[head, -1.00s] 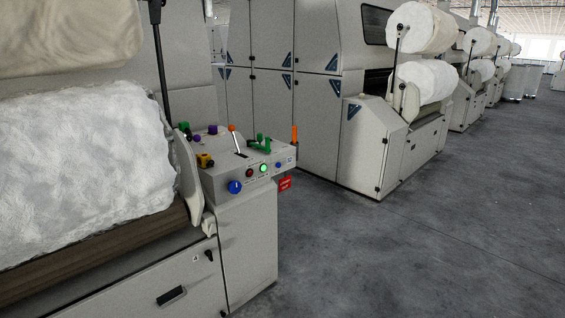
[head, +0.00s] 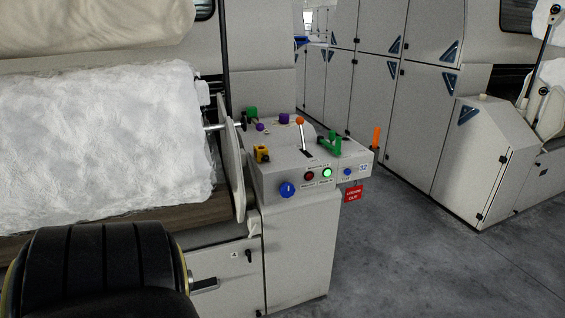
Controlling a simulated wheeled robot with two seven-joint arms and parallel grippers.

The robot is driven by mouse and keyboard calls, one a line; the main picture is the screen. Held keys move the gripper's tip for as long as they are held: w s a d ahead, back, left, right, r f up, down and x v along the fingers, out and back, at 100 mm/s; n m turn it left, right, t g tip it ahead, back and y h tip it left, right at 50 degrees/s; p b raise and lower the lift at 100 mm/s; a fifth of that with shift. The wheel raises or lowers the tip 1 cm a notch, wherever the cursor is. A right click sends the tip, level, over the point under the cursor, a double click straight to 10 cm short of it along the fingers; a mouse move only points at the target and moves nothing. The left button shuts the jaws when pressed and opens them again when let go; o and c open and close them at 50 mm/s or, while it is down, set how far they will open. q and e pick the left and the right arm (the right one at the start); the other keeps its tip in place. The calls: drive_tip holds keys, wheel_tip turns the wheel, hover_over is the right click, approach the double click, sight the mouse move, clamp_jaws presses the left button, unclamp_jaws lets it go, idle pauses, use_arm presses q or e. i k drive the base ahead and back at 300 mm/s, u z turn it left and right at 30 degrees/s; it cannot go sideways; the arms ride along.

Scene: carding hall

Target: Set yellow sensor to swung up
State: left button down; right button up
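The yellow sensor (head: 262,153) is a small yellow and black block at the left front of the top of a grey control box (head: 270,180). It is small in the head view, and I cannot tell whether it is swung up or down. A black rounded part with a yellow edge, apparently mine, fills the lower left corner, well short of the sensor. Neither of my grippers shows.
Near the sensor are an orange-tipped lever (head: 300,124), a green handle (head: 332,143), a blue knob (head: 287,189), and purple and green knobs. A red tag (head: 353,192) hangs at the right. A large white roll (head: 100,145) lies left. Grey floor (head: 420,265) is clear at right.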

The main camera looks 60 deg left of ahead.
sight(260, 152)
drive_tip(key=u, duration=0.65)
drive_tip(key=i, duration=0.85)
drive_tip(key=u, duration=0.85)
